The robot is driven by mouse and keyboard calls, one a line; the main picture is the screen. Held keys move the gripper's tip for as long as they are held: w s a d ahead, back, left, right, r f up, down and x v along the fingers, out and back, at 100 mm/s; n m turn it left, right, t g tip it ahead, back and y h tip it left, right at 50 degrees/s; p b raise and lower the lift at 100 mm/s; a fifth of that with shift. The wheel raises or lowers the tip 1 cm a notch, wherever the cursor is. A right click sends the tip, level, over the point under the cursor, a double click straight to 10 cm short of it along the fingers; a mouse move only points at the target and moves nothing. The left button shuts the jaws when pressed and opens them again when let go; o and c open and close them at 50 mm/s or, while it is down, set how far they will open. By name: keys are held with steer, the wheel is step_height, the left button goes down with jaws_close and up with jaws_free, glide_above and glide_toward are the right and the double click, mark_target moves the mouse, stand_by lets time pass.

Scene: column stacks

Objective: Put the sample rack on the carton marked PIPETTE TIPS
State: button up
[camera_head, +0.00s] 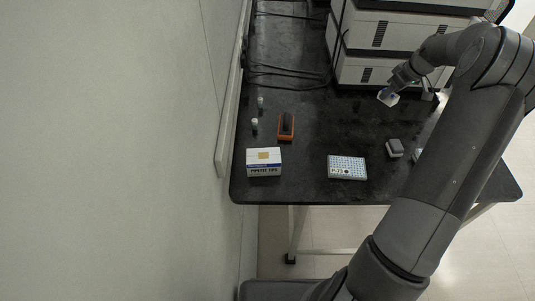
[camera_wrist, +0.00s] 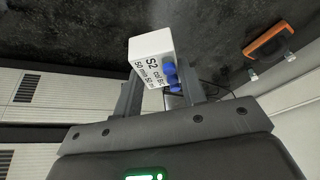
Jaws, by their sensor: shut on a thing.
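My gripper (camera_head: 394,88) is at the back right of the black bench, in front of the stacked white instruments. It is shut on the sample rack (camera_head: 388,98), a small white block held above the bench top. In the wrist view the sample rack (camera_wrist: 150,46) sits between the fingers (camera_wrist: 163,88), with printed text starting "S2" and blue caps along one side. The carton marked PIPETTE TIPS (camera_head: 264,170) stands at the bench's front left, white with a blue band. A small tan patch shows on its otherwise bare top.
A white box marked P-75 (camera_head: 347,168) with blue dots stands at the front middle. An orange-and-black item (camera_head: 286,126) and two small white vials (camera_head: 254,124) are behind the carton. A grey block (camera_head: 395,148) stands near my arm. Cables lie at the back left; the middle is clear.

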steer(key=s+a+r+n+g+y, duration=0.1)
steer(key=s+a+n+g, duration=0.1)
steer(key=s+a+n, duration=0.6)
steer(key=s+a+r+n+g, duration=0.15)
steer(key=s+a, duration=0.45)
steer(key=a, duration=0.6)
steer(key=s+a+r+n+g+y, duration=0.1)
steer(key=s+a+n+g, duration=0.1)
steer(key=s+a+n, duration=0.65)
steer(key=m, duration=0.2)
glide_toward(258, 157)
steer(key=shift+s+a+f, duration=0.2)
steer(key=shift+s+a, duration=0.45)
steer(key=shift+a, duration=0.3)
steer(key=shift+a+f, duration=0.2)
steer(key=shift+f, duration=0.1)
steer(key=shift+f+m+t+h, duration=0.25)
steer(key=shift+f+m+h, duration=0.05)
steer(key=shift+f, duration=1.5)
steer(key=shift+f, duration=0.1)
steer(key=o, duration=1)
